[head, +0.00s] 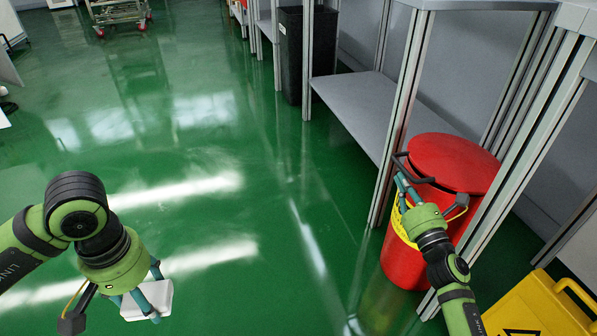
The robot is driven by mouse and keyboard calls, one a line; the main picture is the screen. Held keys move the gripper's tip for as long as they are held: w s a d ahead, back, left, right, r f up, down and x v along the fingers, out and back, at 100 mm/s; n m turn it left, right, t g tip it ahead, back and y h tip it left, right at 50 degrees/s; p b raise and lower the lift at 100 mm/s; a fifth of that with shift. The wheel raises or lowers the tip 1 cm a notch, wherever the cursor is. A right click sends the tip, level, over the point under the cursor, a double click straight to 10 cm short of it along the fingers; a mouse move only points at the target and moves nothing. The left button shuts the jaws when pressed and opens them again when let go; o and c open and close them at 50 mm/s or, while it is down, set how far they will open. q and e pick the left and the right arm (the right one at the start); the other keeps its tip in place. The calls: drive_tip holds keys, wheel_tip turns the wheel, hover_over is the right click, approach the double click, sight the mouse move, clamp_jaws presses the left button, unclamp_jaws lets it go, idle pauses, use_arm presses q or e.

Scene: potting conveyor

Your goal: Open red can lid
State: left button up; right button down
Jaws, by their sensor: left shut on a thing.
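The red can (402,262) stands on the floor by the metal bench posts, with a yellow label on its side. Its round red lid (455,160) lies over the top, with no clear gap visible. A black handle (408,168) sticks out at the lid's left front edge. My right gripper (402,186) is at this handle, its fingers overlapping it in the picture. Whether they grip it cannot be made out. My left gripper (142,302) is at the lower left, pointing down, shut on a white flat object (160,296), far from the can.
Metal posts (400,110) and a grey shelf (365,105) stand close behind and beside the can. A yellow folding sign (540,305) is at the lower right. A black bin (296,50) and a cart (118,14) are further back. The green floor at left is clear.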

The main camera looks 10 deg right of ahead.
drive_tip(key=d+r+m+h+p, duration=0.1)
drive_tip(key=d+r+m+p, duration=0.2)
drive_tip(key=r+p, duration=0.6)
drive_tip(key=d+r+m+g+h+p, duration=0.1)
drive_tip(key=d+r+m+p, duration=0.2)
drive_tip(key=r+m+p, duration=0.3)
drive_tip(key=shift+w+d+r+p, duration=0.15)
drive_tip(key=shift+w+r+p, duration=0.1)
drive_tip(key=shift+r+p, duration=2.2)
drive_tip(key=shift+f+p, duration=0.5)
drive_tip(key=shift+f, duration=0.15)
